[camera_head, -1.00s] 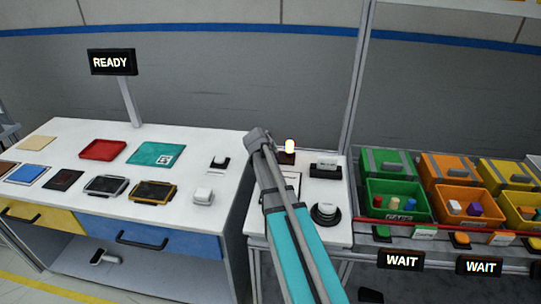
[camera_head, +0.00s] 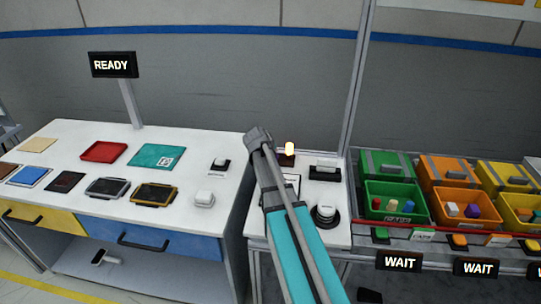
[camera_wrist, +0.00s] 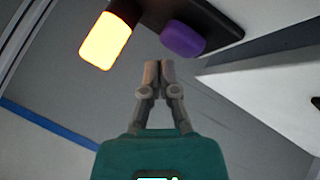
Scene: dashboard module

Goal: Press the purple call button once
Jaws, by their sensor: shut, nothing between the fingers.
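The purple call button (camera_wrist: 182,40) shows in the wrist view as a rounded purple cap on a dark base (camera_wrist: 222,28). A glowing yellow lamp (camera_wrist: 105,40) stands on the same base, to its left. My gripper (camera_wrist: 159,68) is shut and empty, its fingertips just below the button in the picture. A gap shows between tips and button; its depth is hard to judge. In the head view the lamp (camera_head: 289,148) and dark base (camera_head: 286,160) show beside my arm. The button cannot be made out there, and my fingers are hidden.
The small white table (camera_head: 338,236) also holds a round black-rimmed device (camera_head: 325,215) and a black-and-white block (camera_head: 324,170). A white bench (camera_head: 60,143) with trays and tablets stands left. Coloured bins (camera_head: 396,205) stand right. A READY sign (camera_head: 113,65) rises behind the bench.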

